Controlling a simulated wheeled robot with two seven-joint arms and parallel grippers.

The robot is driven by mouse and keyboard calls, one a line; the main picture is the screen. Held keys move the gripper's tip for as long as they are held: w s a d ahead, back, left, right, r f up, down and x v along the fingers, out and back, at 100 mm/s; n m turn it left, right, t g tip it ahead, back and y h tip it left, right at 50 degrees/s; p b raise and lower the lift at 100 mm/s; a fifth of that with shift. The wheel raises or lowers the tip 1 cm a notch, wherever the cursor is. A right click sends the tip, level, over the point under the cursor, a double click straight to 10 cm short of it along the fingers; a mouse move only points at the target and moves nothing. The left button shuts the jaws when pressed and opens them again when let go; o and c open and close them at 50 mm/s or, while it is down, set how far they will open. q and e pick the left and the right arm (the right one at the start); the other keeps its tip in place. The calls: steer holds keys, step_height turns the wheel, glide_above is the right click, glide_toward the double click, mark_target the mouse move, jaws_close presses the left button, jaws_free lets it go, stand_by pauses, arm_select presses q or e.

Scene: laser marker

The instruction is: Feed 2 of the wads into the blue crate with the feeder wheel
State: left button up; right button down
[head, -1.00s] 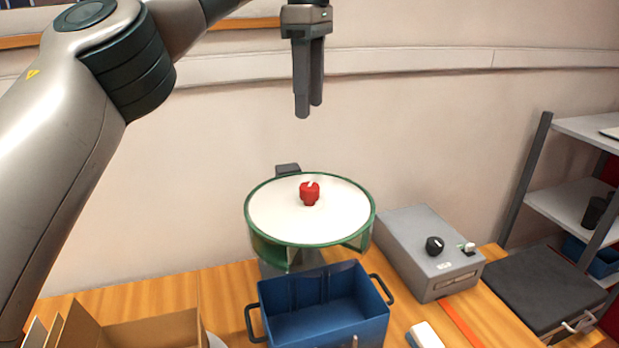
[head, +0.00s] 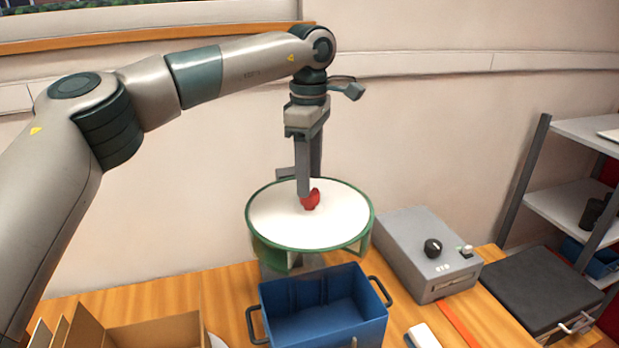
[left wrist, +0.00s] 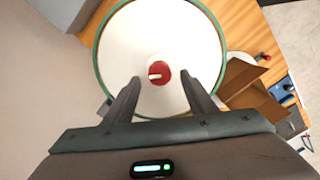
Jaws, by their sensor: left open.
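The feeder wheel (head: 285,222) is a round white disc with a green rim. A red knob (head: 313,203) with a white mark stands at its middle; the knob also shows in the left wrist view (left wrist: 159,73). My left gripper (head: 309,188) points down at the knob, open, and one finger partly covers it in the head view. In the left wrist view its fingertips (left wrist: 162,80) are on either side, slightly short of the knob. The blue crate (head: 325,330) stands below in front of the wheel, and its visible inside looks empty. I see no wads. My right gripper is not in view.
A grey control box (head: 428,258) with a black dial stands right of the wheel. An open cardboard box (head: 160,333) is at the front left. A small white object (head: 424,337) lies right of the crate. A wall is close behind the wheel.

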mark_target(309, 211)
arm_select(q)
steer(key=shift+f+p, duration=0.3)
steer(key=shift+f, duration=1)
jaws_close()
steer(key=shift+n, duration=0.3)
